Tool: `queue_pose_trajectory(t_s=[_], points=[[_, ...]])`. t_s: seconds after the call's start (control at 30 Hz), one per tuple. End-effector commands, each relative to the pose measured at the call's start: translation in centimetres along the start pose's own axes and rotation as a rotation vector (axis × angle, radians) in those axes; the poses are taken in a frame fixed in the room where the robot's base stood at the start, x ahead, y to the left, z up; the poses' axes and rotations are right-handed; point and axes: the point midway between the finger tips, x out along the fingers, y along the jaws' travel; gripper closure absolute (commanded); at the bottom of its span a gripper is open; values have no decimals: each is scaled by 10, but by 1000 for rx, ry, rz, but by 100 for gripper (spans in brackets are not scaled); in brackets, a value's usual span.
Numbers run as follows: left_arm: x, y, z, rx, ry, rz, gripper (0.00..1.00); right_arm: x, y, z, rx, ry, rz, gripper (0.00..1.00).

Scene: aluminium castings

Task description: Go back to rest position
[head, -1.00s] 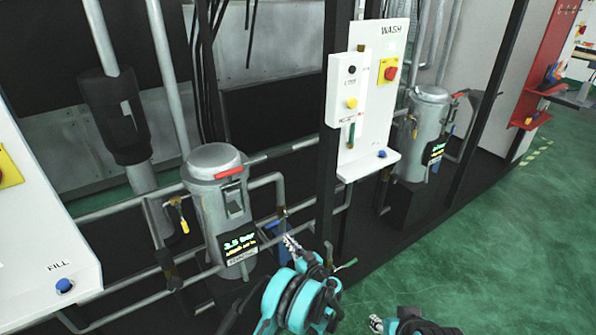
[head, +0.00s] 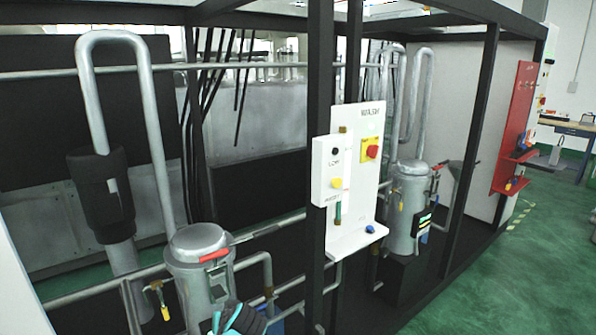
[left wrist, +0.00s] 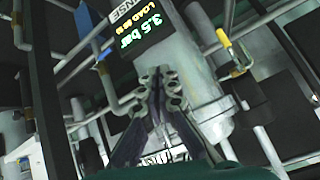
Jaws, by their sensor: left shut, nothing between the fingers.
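My left gripper (left wrist: 158,88) shows in the left wrist view with its two fingers together and nothing between them. It is in front of a grey cylinder (left wrist: 185,60) with a lit display (left wrist: 145,28) reading 3.5 bar; I cannot tell the exact gap. In the head view only a teal and black part of my left arm shows at the bottom edge, in front of the near grey cylinder (head: 198,262). The left fingers are outside that view. My right gripper is in neither current view.
A black frame with pipes holds the white WASH panel (head: 350,190), with a red button (head: 372,152) and a blue knob (head: 369,229). A second grey cylinder (head: 408,205) stands behind it. A red rack (head: 516,125) is at the right. The green floor (head: 535,270) is clear at lower right.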

Motion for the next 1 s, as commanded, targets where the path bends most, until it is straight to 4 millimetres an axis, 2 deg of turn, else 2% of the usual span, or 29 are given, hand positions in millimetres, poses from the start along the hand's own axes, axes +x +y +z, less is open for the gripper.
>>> queue_pose_trajectory(t_s=[0.03,0.23,0.4,0.6,0.77,1.0], points=[[-17,-14,12,8,-25,26,100,0,0,0,0,0,0,60],[-73,-46,65,48,-102,153,100,0,0,0,0,0,0,60],[-113,-59,116,75,-133,269,100,0,0,0,0,0,0,60],[-139,-60,161,93,-139,369,100,0,0,0,0,0,0,60],[-146,-58,174,98,-135,403,100,0,0,0,0,0,0,60],[-147,-58,175,99,-134,406,100,0,0,0,0,0,0,60]])
